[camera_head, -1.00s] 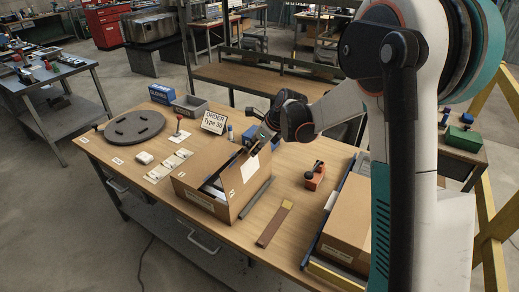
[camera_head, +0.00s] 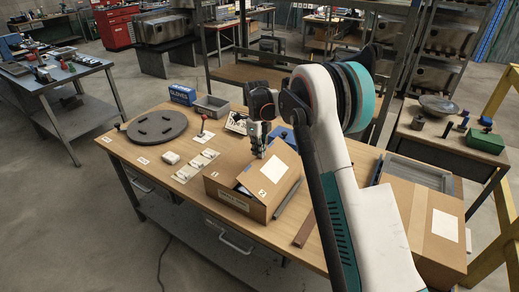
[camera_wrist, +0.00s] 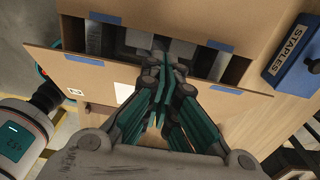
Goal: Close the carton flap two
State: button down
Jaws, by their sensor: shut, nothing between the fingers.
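The open carton (camera_head: 228,199) stands on the workbench in the head view. A broad cardboard flap (camera_head: 284,177) with a white label slopes over its top, and a dark gap shows at the left front. My gripper (camera_head: 258,153) is at the flap's far upper edge. In the wrist view my gripper (camera_wrist: 161,75) is shut and empty, over the flap (camera_wrist: 75,75) with blue tape pieces. Beyond it the carton (camera_wrist: 200,13) opening shows dark slots and grey items. The fingers hide the flap's middle; whether they touch it I cannot tell.
A blue staples box (camera_wrist: 298,58) is close beside the carton. A larger carton (camera_head: 395,205) stands at the bench's right. A grey disc (camera_head: 157,127), a grey bin (camera_head: 211,107) and small packets (camera_head: 196,165) lie to the left. A dark bar lies right of the carton.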

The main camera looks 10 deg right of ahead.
jog(key=shift+w+a+f+b, duration=0.3)
jog(key=shift+f+b, duration=0.05)
jog(key=shift+f, duration=0.65)
jog(key=shift+w+a+f+b, duration=0.3)
jog(key=shift+w+a+f, duration=0.05)
jog(key=shift+f, duration=0.6)
jog(key=shift+w+a+f+b, duration=0.3)
jog(key=shift+f+b, duration=0.05)
jog(key=shift+f, duration=0.65)
jog(key=shift+r, duration=0.1)
